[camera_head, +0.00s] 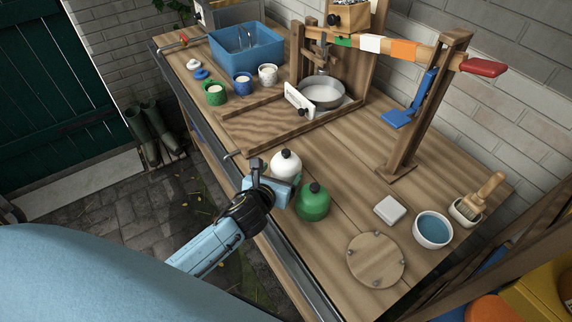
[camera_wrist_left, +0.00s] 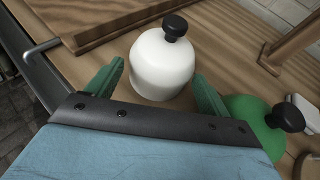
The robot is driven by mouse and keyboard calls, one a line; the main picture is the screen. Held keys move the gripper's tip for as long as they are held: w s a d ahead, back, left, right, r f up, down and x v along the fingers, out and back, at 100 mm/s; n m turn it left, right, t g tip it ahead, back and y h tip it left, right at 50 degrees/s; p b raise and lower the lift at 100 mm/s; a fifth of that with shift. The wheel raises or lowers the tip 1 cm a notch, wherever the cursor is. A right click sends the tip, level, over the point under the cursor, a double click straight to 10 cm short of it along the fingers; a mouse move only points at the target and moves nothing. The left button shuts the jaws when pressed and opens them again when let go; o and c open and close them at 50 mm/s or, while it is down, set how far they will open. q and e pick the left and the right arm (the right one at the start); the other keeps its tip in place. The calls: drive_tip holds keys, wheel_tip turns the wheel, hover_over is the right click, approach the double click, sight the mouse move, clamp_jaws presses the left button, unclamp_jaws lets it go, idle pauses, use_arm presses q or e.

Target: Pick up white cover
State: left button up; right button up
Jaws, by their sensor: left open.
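The white cover (camera_head: 286,165) is a rounded dome with a black knob on top, upright on the wooden bench near its front edge. In the left wrist view the white cover (camera_wrist_left: 160,66) stands just beyond my left gripper (camera_wrist_left: 158,88), roughly between its two green fingers. My left gripper (camera_head: 268,172) is open and empty; in the head view it is at the near side of the white cover. I cannot tell whether a finger touches it. A green cover (camera_head: 312,203) with a black knob stands close by on the right, also in the left wrist view (camera_wrist_left: 252,120). My right gripper is not in view.
A wooden frame tray (camera_head: 262,128) lies behind the white cover. A round wooden board (camera_head: 376,260), a white block (camera_head: 390,210) and a bowl (camera_head: 432,229) are to the right. A wooden post (camera_head: 405,150) rises behind. A metal rail (camera_head: 290,265) runs along the front edge.

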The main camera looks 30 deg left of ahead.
sight(286, 167)
use_arm(q)
drive_tip(key=b+x, duration=0.1)
drive_tip(key=x, duration=0.4)
drive_tip(key=shift+w+d+f, duration=0.1)
drive_tip(key=c, duration=0.7)
